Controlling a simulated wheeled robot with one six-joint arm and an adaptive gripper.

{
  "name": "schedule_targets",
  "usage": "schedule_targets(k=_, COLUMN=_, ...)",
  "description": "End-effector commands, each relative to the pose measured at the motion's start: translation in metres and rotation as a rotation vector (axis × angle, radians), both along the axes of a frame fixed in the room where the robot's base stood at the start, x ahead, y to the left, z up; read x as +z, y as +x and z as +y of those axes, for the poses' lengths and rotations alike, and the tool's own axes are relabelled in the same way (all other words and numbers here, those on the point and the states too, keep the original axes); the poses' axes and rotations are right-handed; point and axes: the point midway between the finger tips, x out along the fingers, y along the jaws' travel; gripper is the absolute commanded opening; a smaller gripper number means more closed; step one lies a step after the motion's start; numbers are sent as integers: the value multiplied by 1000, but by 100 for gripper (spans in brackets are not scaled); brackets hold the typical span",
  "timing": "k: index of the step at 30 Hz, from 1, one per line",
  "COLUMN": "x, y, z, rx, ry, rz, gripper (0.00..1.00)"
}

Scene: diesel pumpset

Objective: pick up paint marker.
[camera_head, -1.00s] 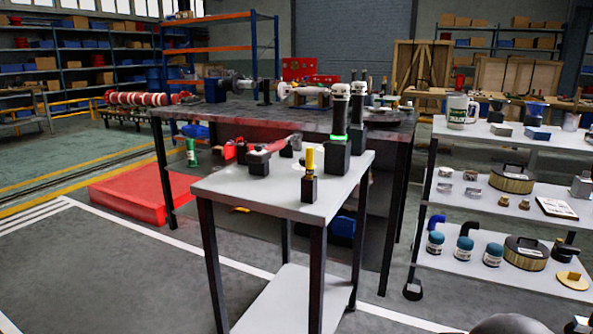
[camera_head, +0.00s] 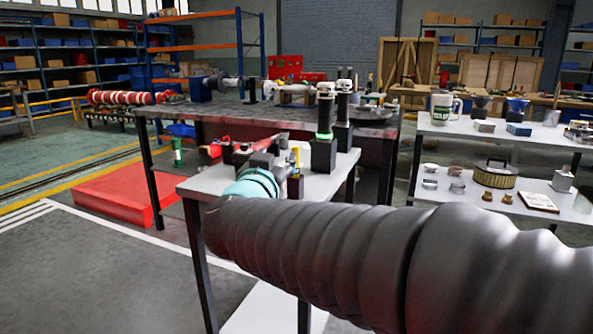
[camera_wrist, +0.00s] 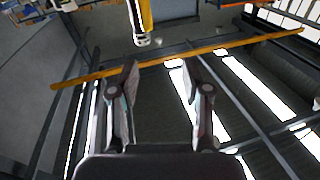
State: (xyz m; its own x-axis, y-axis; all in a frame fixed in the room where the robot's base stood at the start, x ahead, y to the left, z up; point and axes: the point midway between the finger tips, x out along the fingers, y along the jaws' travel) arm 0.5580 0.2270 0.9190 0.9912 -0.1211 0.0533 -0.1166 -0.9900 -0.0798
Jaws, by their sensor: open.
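The paint marker looks to be the yellow stick (camera_head: 296,156) standing upright in a small dark block (camera_head: 296,184) on the small grey table (camera_head: 209,184). My arm partly covers it in the head view. In the wrist view, which is upside down, the yellow and white marker (camera_wrist: 142,20) comes in from the top edge, beyond the fingertips and a little left of the middle. My gripper (camera_wrist: 158,68) is open, with nothing between its fingers. In the head view my arm hides most of the gripper.
A tall black and white tool with a green ring (camera_head: 324,130) stands in a dark block just behind the marker. A red-handled tool (camera_head: 232,150) lies to the left. A larger workbench (camera_head: 190,118) stands behind, and white shelves (camera_head: 405,186) stand to the right.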

Motion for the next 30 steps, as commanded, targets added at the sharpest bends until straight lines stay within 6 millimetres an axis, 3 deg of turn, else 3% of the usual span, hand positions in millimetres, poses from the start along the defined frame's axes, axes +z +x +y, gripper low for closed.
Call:
schedule_targets(k=3, x=-11, y=-5, z=11, rx=-113, ry=-29, rz=30, gripper=48)
schedule_targets(k=11, x=-23, y=-10, z=11, rx=-230, ry=-67, rz=72, gripper=48)
schedule_targets(k=22, x=-23, y=49, z=-11, rx=-234, ry=-67, rz=71, gripper=48)
schedule_targets(k=30, x=-22, y=66, z=-17, rx=-229, ry=-66, rz=72, gripper=48)
